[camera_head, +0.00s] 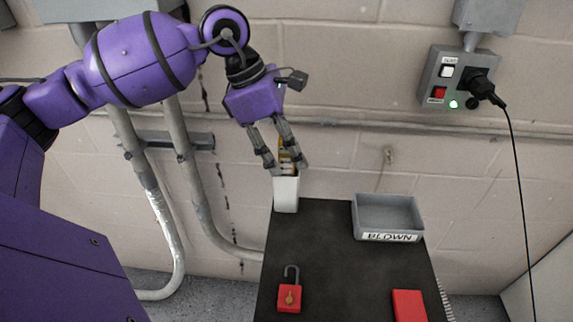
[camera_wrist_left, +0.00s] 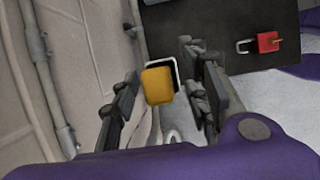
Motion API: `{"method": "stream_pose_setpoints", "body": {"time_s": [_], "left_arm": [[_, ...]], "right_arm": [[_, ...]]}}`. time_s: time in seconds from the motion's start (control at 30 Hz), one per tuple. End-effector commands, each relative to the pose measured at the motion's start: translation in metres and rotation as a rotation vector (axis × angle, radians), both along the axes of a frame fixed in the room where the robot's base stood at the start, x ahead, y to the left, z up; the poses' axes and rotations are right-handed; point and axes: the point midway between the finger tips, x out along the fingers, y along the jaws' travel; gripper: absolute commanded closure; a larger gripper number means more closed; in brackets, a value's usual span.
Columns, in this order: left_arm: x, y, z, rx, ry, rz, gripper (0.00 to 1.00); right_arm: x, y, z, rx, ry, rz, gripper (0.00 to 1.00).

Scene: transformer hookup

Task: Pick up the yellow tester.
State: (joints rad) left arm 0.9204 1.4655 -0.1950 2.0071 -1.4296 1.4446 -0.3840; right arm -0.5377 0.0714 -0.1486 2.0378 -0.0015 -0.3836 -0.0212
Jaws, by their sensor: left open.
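The yellow tester (camera_head: 286,163) stands upright in a white holder (camera_head: 286,194) at the far left corner of the dark table. My left gripper (camera_head: 287,169) is open above the holder, with its fingers on either side of the tester in the head view. In the left wrist view, the yellow top of the tester (camera_wrist_left: 158,86) lies between the two open fingers, with gaps visible on both sides. The tester's lower part is hidden inside the holder. My right gripper is not in view.
On the dark table (camera_head: 330,240) are a grey tray (camera_head: 388,212) labelled BLOWN, a red padlock (camera_head: 289,298) and a red block (camera_head: 409,305). A wall switch box (camera_head: 458,78) with a plugged black cable is at right. Pipes run along the wall at left.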

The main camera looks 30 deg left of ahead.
Motion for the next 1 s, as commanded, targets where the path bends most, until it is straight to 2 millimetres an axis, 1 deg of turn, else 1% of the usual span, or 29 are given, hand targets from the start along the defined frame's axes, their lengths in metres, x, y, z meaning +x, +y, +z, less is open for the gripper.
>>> {"method": "stream_pose_setpoints", "body": {"time_s": [0.1,0.4,0.43,0.77,0.87,1.0], "left_arm": [[0.0,0.0,0.0,0.001,0.0,0.0,0.59],[0.0,0.0,0.0,0.001,0.001,0.001,0.98],[0.0,0.0,0.0,0.001,0.001,0.001,1.0],[0.0,0.0,0.003,0.0,-0.001,0.0,1.0],[0.001,0.001,0.009,0.002,-0.001,0.001,1.0],[0.001,0.001,0.027,0.001,-0.004,0.002,1.0]], "right_arm": [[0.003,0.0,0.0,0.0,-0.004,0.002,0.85],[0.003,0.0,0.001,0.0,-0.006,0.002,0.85],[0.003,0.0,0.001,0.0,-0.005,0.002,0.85],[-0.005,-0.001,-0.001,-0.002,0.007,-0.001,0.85],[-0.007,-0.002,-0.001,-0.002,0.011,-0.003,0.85],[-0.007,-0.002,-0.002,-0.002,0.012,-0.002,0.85]]}}
